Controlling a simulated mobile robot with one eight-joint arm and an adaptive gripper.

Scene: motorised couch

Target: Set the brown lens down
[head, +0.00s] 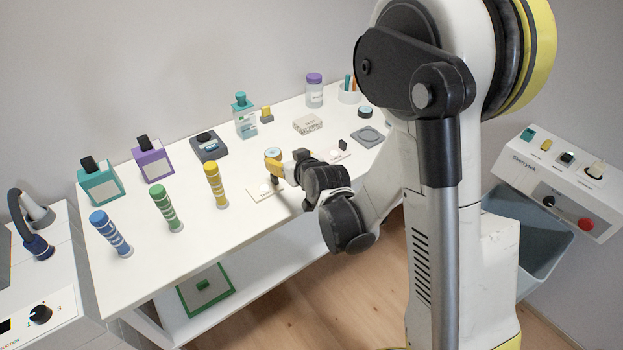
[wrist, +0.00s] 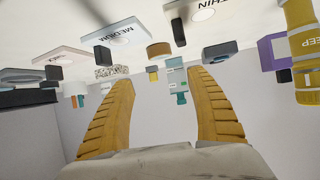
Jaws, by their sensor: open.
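The brown lens (head: 273,152) is a short brown disc with a pale blue top. It stands on the white table just beyond my gripper, near the card with the white dome. In the wrist view, where the scene hangs upside down, the lens (wrist: 158,50) shows between and beyond the fingers, apart from them. My gripper (head: 286,161) is low over the table, and its yellow fingers are spread with nothing between them in the wrist view (wrist: 162,85). The THIN card (wrist: 205,15) and the MEDIUM card (wrist: 118,35) lie nearby, each with a small black block.
Blue (head: 110,233), green (head: 167,208) and yellow (head: 216,185) striped cylinders stand on the left. Teal (head: 98,182) and purple (head: 152,161) boxes and a grey device (head: 208,145) stand behind. A teal bottle (head: 245,118) is farther back.

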